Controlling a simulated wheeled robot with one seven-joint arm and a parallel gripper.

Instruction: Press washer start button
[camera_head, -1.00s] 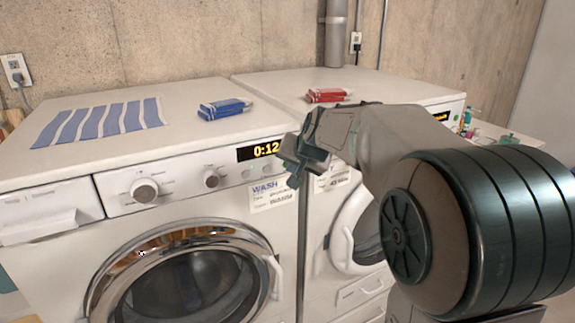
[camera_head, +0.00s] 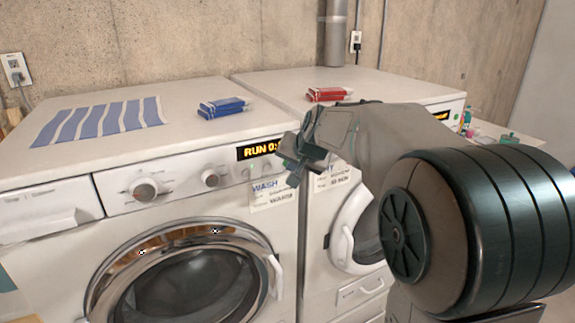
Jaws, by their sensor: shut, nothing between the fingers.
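The washer (camera_head: 60,262) is the white front-loader on the left, with a chrome-rimmed round door. My gripper (camera_head: 291,168) is shut and empty at the right end of the panel, in front of the area right of the display. It hides that part of the panel, so I cannot see the start button clearly or tell whether the fingertips touch it.
A second white machine (camera_head: 352,292) stands close on the right. A blue box (camera_head: 223,108) and a striped cloth (camera_head: 100,120) lie on the washer, and a red box (camera_head: 328,94) on the other machine. Small bottles (camera_head: 467,118) stand at the far right.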

